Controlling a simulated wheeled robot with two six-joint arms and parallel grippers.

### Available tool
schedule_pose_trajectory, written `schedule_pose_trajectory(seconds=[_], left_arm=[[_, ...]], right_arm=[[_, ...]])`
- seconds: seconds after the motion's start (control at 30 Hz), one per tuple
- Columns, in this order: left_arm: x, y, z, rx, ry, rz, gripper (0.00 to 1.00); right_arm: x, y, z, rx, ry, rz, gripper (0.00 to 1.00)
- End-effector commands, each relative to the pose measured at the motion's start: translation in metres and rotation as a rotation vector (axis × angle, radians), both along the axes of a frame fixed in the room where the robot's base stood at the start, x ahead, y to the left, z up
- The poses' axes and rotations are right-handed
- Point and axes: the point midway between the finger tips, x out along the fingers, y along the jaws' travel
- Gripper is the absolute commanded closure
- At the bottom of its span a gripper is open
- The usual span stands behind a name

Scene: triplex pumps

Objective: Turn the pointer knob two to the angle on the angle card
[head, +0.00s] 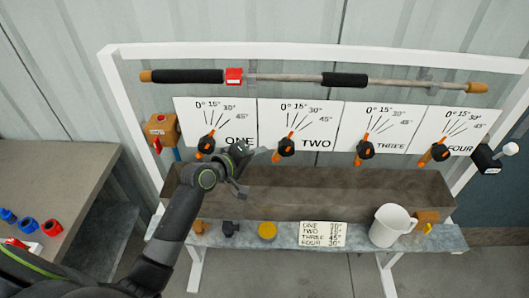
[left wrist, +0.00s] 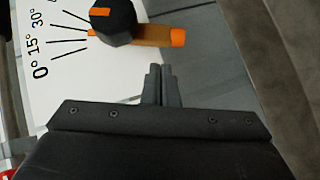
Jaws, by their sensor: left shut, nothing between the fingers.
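Pointer knob two (head: 286,146) is a black knob with orange parts on the white dial panel marked TWO (head: 318,118). In the head view its orange tip points up and slightly right, among the dial lines. A black knob (left wrist: 115,24), apparently the same one, is at the top of the left wrist view. The angle card (head: 323,234) lies on the front shelf; its TWO figure is too small to read surely. My left gripper (head: 262,153) is shut and empty, just left of knob two. Its fingertips (left wrist: 161,72) show a little below the knob in the wrist view. My right gripper is out of view.
Knobs one (head: 206,144), three (head: 365,149) and four (head: 438,151) sit alongside. A grey trough (head: 330,193) runs below. A white jug (head: 391,226) and a yellow cap (head: 267,231) stand on the shelf. A bar (head: 300,79) crosses above the panels.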

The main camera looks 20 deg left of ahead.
Motion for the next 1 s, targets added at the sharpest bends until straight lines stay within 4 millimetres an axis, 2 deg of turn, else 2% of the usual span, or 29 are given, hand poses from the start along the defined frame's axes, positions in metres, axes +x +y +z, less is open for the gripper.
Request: schedule_pose_trajectory(seconds=[0.2,0.63,1.0], left_arm=[[0.004,-0.016,-0.006,0.000,0.000,0.001,1.00],[0.005,-0.018,-0.008,0.000,-0.002,0.000,1.00],[0.008,-0.029,-0.019,-0.112,-0.034,-0.001,1.00]], right_arm=[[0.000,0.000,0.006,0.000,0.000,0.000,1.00],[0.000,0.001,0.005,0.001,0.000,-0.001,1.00],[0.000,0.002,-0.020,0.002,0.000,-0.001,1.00]])
